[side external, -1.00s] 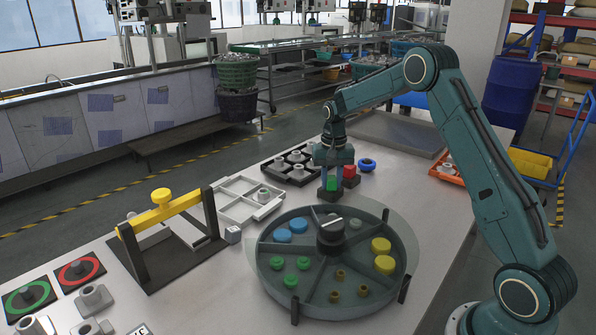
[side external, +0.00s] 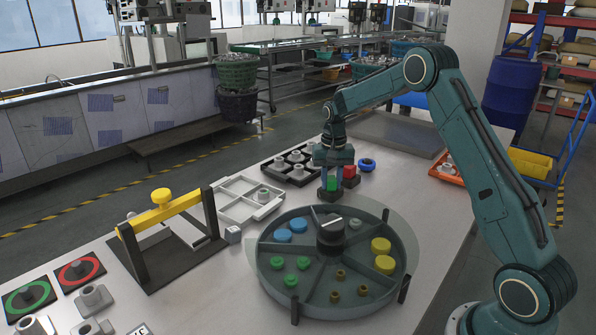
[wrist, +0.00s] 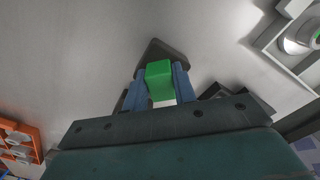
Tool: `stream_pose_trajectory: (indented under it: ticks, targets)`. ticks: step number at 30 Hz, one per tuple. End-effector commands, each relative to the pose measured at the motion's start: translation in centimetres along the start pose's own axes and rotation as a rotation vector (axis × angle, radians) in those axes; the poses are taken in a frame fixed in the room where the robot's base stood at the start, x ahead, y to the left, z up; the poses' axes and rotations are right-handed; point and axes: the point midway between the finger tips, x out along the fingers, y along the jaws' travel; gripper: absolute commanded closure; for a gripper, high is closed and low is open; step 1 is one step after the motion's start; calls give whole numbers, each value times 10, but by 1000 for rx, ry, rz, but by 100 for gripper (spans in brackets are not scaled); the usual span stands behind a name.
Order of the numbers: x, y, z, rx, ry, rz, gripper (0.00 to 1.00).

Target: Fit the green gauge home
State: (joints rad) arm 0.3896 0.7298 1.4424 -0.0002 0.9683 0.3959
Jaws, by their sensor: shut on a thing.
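The green gauge (side external: 332,184) is a small bright green block. My gripper (wrist: 160,88) is shut on it, with a blue finger on either side; the gauge also shows between them in the wrist view (wrist: 159,74). In the side view my gripper (side external: 332,177) points down. A dark block (side external: 329,194) stands on the table directly under the gauge; its dark edge also shows past the gauge in the wrist view (wrist: 165,49). I cannot tell how deep the gauge sits in it. A red block (side external: 349,172) stands on another dark block just to the right.
A blue ring (side external: 367,165) lies right of the red block. A dark tray of grey parts (side external: 289,168) and a pale divided tray (side external: 237,202) lie to the left. A round divided tank (side external: 277,247) stands in front. An orange tray (side external: 441,173) is at the right.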

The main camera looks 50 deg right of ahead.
Motion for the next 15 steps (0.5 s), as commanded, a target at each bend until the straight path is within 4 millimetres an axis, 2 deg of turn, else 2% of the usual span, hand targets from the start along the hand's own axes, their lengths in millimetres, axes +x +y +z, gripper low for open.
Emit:
stream_pose_trajectory:
  ticks: [8, 9, 12, 15]
  targets:
    - [1, 0, 0, 0, -1, 1, 96]
    - [2, 0, 0, 0, -2, 1, 67]
    - [1, 0, 0, 0, -1, 1, 48]
    - [1, 0, 0, 0, -1, 1, 48]
